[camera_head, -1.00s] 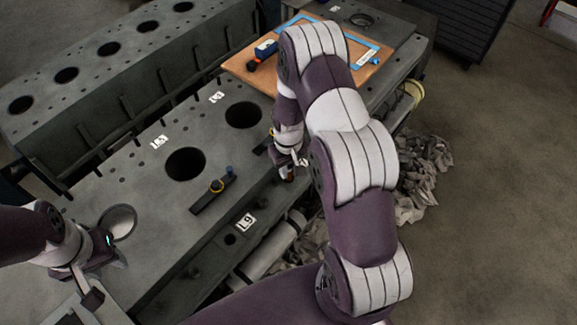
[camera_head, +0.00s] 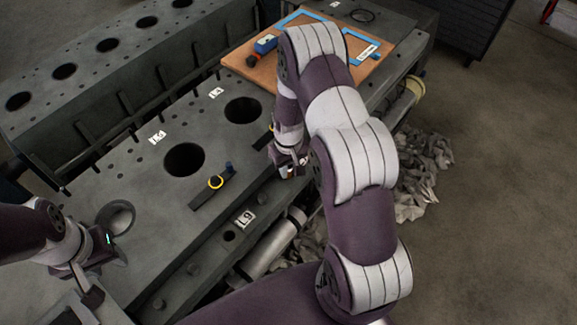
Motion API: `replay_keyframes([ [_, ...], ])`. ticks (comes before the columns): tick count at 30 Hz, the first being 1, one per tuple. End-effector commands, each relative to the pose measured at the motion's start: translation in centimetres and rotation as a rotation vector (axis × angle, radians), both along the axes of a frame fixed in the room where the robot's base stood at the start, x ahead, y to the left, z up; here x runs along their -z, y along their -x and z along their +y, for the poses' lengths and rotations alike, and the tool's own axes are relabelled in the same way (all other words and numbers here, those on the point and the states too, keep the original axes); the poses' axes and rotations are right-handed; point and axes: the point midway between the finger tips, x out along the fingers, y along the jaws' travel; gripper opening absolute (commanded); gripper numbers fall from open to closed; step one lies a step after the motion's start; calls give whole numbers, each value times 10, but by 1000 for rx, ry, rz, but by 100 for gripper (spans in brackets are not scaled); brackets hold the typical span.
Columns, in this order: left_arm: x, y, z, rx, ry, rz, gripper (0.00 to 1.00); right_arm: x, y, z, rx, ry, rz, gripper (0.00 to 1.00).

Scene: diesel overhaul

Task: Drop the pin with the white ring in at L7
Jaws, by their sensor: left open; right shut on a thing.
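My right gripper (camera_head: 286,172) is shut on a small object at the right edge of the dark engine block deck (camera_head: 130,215). Only a pale and orange bit shows between its fingers, so I cannot tell a white ring on it. My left gripper (camera_head: 92,290) is open and empty over the near left part of the deck. Several white label tags lie on the block: one by the front edge (camera_head: 245,218), one farther left (camera_head: 158,137), one near the back (camera_head: 216,93). None reads clearly as L7.
A dark strip (camera_head: 205,197) with a yellow ring (camera_head: 215,182) and a blue-topped pin (camera_head: 229,168) lies beside a large bore (camera_head: 184,160). A second strip is partly hidden by my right gripper. A tan board (camera_head: 300,75) with blue items lies behind. Crumpled rags (camera_head: 420,170) lie on the right.

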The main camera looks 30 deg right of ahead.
Motion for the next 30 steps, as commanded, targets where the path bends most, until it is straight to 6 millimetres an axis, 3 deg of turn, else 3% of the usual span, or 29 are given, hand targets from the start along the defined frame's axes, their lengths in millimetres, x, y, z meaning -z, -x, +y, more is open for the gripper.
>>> replay_keyframes([
  [11, 7, 0, 0, 0, 0, 0, 43, 8, 0, 0, 0, 0, 0, 0],
  [12, 5, 0, 0, 0, 0, 0, 43, 6, 0, 0, 0, 0, 0, 37],
  [14, 5, 0, 0, 0, 0, 0, 43, 6, 0, 0, 0, 0, 0, 54],
  [20, 5, 0, 0, 0, 0, 0, 43, 6, 0, 0, 0, 0, 0, 54],
  [22, 5, 0, 0, 0, 0, 0, 43, 7, 0, 0, 0, 0, 1, 74],
  [23, 5, 0, 0, 0, 0, 0, 43, 7, 0, 0, 0, 0, 1, 75],
  [30, 4, 0, 0, 0, 0, 0, 43, 6, 0, 0, 0, 0, 1, 75],
])
